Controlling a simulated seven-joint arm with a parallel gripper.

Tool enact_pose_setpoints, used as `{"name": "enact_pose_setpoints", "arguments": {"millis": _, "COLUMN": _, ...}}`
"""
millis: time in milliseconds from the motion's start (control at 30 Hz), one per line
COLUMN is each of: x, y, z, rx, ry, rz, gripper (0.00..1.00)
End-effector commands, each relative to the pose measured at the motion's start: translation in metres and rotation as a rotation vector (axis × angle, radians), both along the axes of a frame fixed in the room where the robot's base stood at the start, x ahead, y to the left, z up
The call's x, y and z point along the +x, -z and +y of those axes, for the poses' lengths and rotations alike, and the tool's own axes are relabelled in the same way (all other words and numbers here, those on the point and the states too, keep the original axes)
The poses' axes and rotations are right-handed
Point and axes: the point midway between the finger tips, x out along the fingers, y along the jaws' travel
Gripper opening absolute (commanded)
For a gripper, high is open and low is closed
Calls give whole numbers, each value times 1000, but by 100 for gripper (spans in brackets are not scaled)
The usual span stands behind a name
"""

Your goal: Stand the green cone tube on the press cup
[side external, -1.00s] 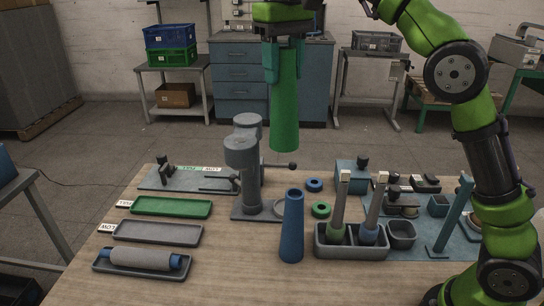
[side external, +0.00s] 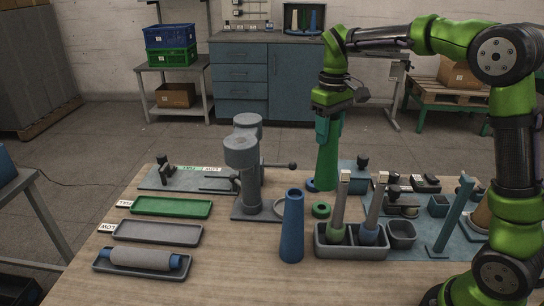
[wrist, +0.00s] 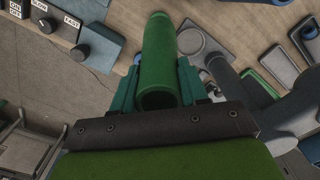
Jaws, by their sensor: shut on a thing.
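My gripper (side external: 329,130) is shut on the green cone tube (side external: 327,163) near its upper end. The tube hangs nearly upright, slightly tilted, to the right of the grey press (side external: 241,155) in the side view, apart from it. In the wrist view the tube (wrist: 158,50) sits between the teal fingers, its open end toward the camera. The press cup (side external: 280,207) appears as a pale ring at the press base, partly hidden by the blue cone tube (side external: 292,228), which stands upright on the table.
A grey caddy (side external: 350,250) with two upright brushes stands right of the blue cone. A green ring (side external: 320,210) lies behind it. A green tray (side external: 171,207), grey tray (side external: 157,234) and tray with a grey roll (side external: 140,258) are at left. The front table is bare.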

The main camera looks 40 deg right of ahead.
Motion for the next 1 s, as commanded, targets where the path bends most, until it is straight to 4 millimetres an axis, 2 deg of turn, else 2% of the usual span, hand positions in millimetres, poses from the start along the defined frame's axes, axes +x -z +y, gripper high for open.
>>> {"name": "enact_pose_setpoints", "arguments": {"millis": 300, "x": 42, "y": 9, "z": 45, "rx": -5, "ry": 198, "rz": -3, "gripper": 16}}
{"name": "enact_pose_setpoints", "arguments": {"millis": 500, "x": 59, "y": 9, "z": 64, "rx": -5, "ry": 368, "rz": -13, "gripper": 16}}
{"name": "enact_pose_setpoints", "arguments": {"millis": 667, "x": 63, "y": 10, "z": 68, "rx": -4, "ry": 444, "rz": -16, "gripper": 16}}
{"name": "enact_pose_setpoints", "arguments": {"millis": 1000, "x": 63, "y": 39, "z": 68, "rx": -5, "ry": 452, "rz": -16, "gripper": 16}}
